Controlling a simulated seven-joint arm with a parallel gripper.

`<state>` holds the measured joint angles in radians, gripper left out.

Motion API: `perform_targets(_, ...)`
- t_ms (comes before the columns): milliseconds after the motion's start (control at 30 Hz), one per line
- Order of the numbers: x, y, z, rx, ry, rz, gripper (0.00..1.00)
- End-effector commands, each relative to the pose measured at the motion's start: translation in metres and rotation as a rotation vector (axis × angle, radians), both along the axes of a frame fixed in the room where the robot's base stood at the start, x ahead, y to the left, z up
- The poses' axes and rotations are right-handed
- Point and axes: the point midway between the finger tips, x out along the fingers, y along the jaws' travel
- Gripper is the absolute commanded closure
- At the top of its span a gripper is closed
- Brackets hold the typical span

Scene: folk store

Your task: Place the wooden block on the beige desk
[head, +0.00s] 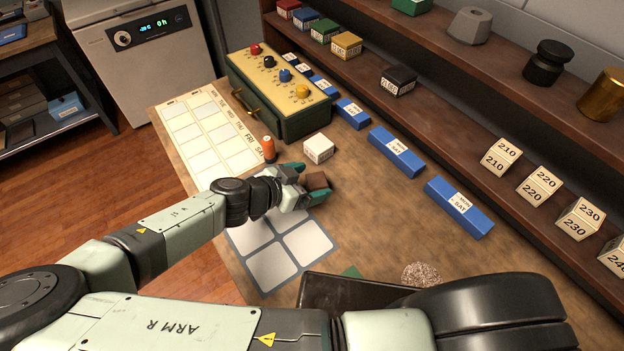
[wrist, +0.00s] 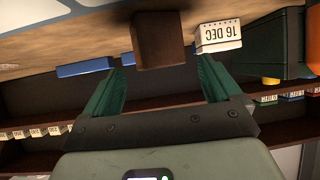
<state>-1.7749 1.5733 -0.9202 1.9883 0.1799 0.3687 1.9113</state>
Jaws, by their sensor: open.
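A dark brown wooden block (head: 317,180) is at my gripper (head: 308,183), over the middle of the beige-brown desk (head: 370,230). In the wrist view the wooden block (wrist: 158,42) lies between and just beyond the green fingertips of my gripper (wrist: 162,64). The fingers are spread wide, with a visible gap on each side of the block. The block seems to rest on the desk (wrist: 75,45), but its contact with the desk is not clear. Part of it is hidden by the gripper in the head view.
A white date block (head: 319,148) and an orange-capped item (head: 269,148) are close by. Behind are a green box with knobs (head: 295,127) and blue holders (head: 397,152) below the shelf (head: 480,112). White squares on a grey mat (head: 270,268) lie in front.

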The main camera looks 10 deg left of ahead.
Motion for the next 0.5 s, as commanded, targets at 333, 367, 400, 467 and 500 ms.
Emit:
perform_targets(333,-0.025,0.022,0.055,0.004,-0.001,-0.001,0.09)
perform_targets(367,-0.025,0.022,0.060,0.004,-0.001,-0.002,0.09)
perform_targets(400,-0.025,0.021,0.066,0.004,-0.001,-0.002,0.09)
perform_targets(467,-0.024,0.022,0.074,0.004,-0.001,-0.001,0.09)
perform_targets(500,-0.024,0.022,0.078,0.003,-0.001,-0.001,0.09)
